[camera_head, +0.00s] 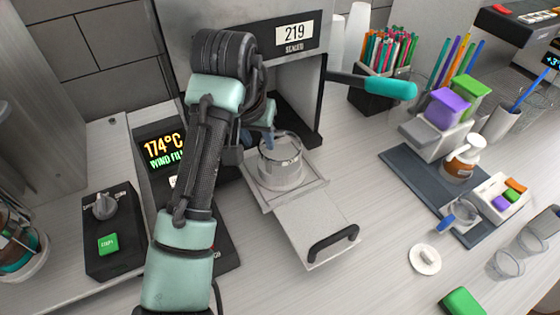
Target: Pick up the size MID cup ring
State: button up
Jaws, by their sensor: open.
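A silver metal cup ring (282,168) sits upright in the square seat of the sealer's pulled-out drawer (305,222). No size mark can be read on it, so I cannot tell whether it is the MID one. My gripper (268,138) is at the ring's back left rim, pointing down. A blue-grey fingertip shows at or just above the rim; I cannot tell whether it touches. The jaws are open and hold nothing that I can see. My arm hides part of the gripper.
The sealer (250,40) stands behind the drawer, with a teal-handled lever (385,86) sticking out right. The drawer's black handle (333,242) is in front. A dark mat (400,165) with tubs and a bottle lies right. A control box (108,230) stands left.

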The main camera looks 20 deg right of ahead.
aim_at(260, 143)
jog(key=shift+x, duration=1.55)
grip_shut()
jog(key=shift+r, duration=0.1)
